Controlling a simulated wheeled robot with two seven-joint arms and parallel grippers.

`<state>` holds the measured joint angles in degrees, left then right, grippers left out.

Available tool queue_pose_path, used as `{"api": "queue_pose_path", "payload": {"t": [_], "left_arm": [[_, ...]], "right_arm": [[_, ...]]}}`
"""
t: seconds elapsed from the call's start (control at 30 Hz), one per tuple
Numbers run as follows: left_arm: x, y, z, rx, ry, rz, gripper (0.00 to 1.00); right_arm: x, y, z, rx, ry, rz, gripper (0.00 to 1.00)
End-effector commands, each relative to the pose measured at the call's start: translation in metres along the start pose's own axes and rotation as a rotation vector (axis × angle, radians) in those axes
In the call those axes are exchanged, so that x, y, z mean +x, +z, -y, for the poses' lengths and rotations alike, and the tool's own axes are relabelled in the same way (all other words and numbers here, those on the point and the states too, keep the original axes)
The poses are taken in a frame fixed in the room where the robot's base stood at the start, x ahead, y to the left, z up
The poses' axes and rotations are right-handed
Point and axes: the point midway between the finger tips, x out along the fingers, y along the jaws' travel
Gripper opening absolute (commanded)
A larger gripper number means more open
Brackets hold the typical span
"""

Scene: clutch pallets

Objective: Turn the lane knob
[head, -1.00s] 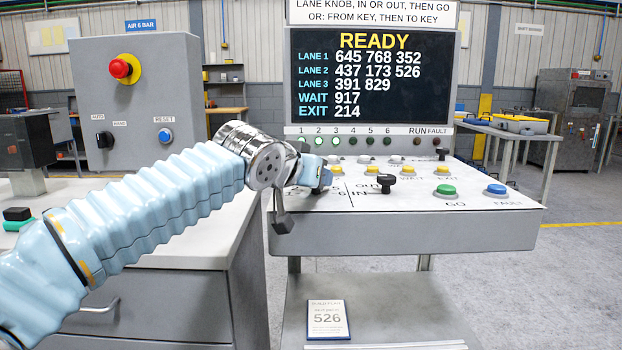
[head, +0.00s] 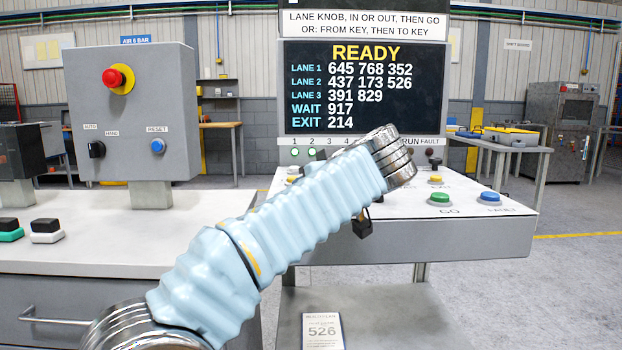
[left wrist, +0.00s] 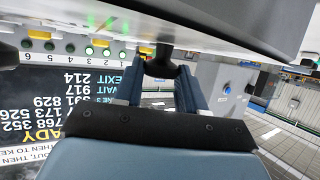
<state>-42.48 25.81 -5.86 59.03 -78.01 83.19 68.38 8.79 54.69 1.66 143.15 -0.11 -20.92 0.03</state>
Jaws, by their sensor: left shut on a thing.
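My left gripper (left wrist: 161,88) shows in the left wrist view with its two fingers closed around a dark knob (left wrist: 160,68), which I take to be the lane knob. That view is upside down, with the console surface above the fingers. In the head view my left arm crosses the console (head: 450,242), and its wrist hides the gripper and the knob. The screen (head: 365,88) reads READY and lists lanes 1 to 3, WAIT and EXIT. My right gripper is not in view.
Green GO (head: 440,198) and blue FAULT (head: 489,198) buttons sit at the console's right. A grey control box (head: 130,115) with a red button stands on the left bench (head: 120,235). A card reading 526 (head: 322,330) lies on the lower shelf.

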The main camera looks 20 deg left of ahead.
Motion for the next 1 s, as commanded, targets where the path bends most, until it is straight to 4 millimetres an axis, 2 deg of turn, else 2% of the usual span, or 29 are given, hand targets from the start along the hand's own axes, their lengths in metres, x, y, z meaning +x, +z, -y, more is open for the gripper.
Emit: {"api": "queue_pose_path", "payload": {"t": [0.3,0.83,0.87,1.0], "left_arm": [[0.0000,0.0007,-0.0026,-0.042,-0.110,0.004,0.09],[0.0010,0.0026,-0.0026,-0.051,-0.133,0.006,0.09],[0.0011,0.0026,-0.0026,-0.051,-0.133,0.006,0.41],[0.0010,0.0020,-0.0025,-0.051,-0.132,0.005,0.63]], "right_arm": [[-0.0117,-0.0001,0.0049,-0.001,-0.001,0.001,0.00],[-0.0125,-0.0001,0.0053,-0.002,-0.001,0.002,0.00],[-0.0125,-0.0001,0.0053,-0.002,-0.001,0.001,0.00],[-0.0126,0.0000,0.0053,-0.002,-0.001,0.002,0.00]]}}
